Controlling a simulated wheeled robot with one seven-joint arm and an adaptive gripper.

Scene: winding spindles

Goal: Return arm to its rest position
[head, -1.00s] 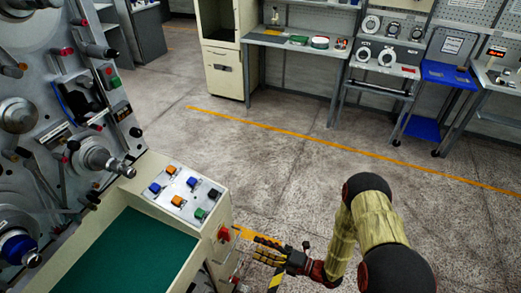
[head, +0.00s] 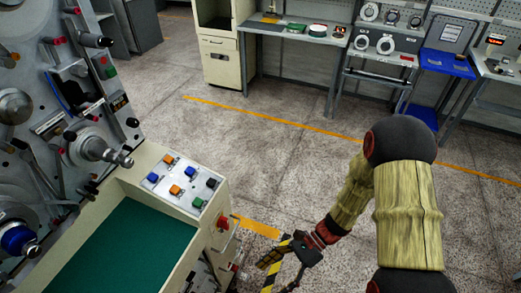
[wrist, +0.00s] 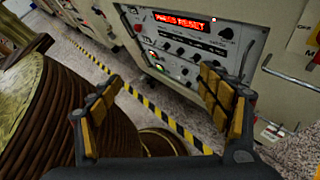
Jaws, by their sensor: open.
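My gripper (head: 275,270) hangs low in the head view, beside the right end of the cream machine and above the floor. My bent arm reaches down to it from the right. In the wrist view my gripper (wrist: 160,80) has its two padded fingers wide apart, with nothing between them. A panel with a lit red display ending in "RESET" (wrist: 182,21) stands beyond the fingers.
The winding machine (head: 45,120) fills the left, with a button box (head: 182,187) and red button (head: 223,222). A large brown-wound spool (wrist: 40,125) is close by the left finger. Striped floor tape (wrist: 150,105) runs beyond. Benches (head: 285,30) line the back; mid-floor is clear.

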